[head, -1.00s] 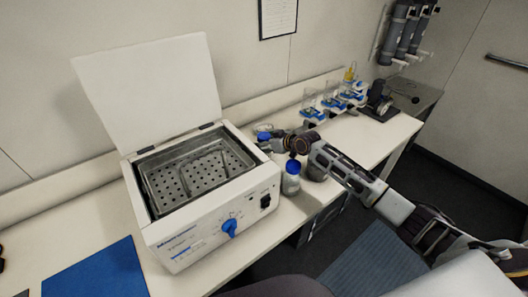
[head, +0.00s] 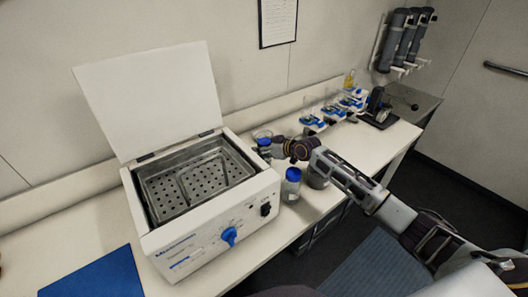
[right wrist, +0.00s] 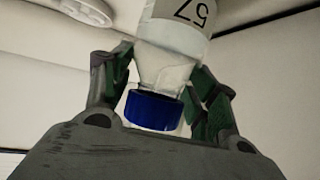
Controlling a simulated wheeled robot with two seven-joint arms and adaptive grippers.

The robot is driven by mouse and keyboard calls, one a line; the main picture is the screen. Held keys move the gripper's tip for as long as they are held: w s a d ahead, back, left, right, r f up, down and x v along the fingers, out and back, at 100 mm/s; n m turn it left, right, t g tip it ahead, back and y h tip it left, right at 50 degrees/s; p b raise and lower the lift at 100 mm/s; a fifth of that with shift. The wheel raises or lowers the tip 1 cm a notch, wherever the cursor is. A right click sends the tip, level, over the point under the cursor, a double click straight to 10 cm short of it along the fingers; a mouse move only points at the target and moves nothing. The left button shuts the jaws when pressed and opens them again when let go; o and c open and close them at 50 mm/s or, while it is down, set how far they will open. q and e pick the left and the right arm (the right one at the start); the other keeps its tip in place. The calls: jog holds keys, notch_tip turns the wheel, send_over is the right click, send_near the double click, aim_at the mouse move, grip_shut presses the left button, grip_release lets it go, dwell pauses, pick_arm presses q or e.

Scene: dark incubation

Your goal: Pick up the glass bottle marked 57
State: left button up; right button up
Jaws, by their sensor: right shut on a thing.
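The glass bottle marked 57 (right wrist: 165,68) fills the middle of the right wrist view. It is clear, with a white label, the number upside down in that view, and a dark blue cap (right wrist: 153,110). My right gripper (right wrist: 168,88) is shut on it, a finger on each side near the neck and shoulder. In the head view my right gripper (head: 276,150) is just right of the open water bath, and a small glass and blue shape (head: 262,138) shows at its tips. Whether the bottle touches the bench is unclear. My left gripper is not in view.
The white water bath (head: 215,248) stands with its lid up and a perforated metal tray inside. Another blue-capped bottle (head: 291,186) stands near its right side. Blue-based glassware (head: 332,112) and a dark device (head: 380,106) are farther along. A blue mat (head: 98,276) lies front left.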

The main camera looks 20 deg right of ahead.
jog(key=shift+r+b, duration=0.6)
jog(key=shift+r, duration=4.1)
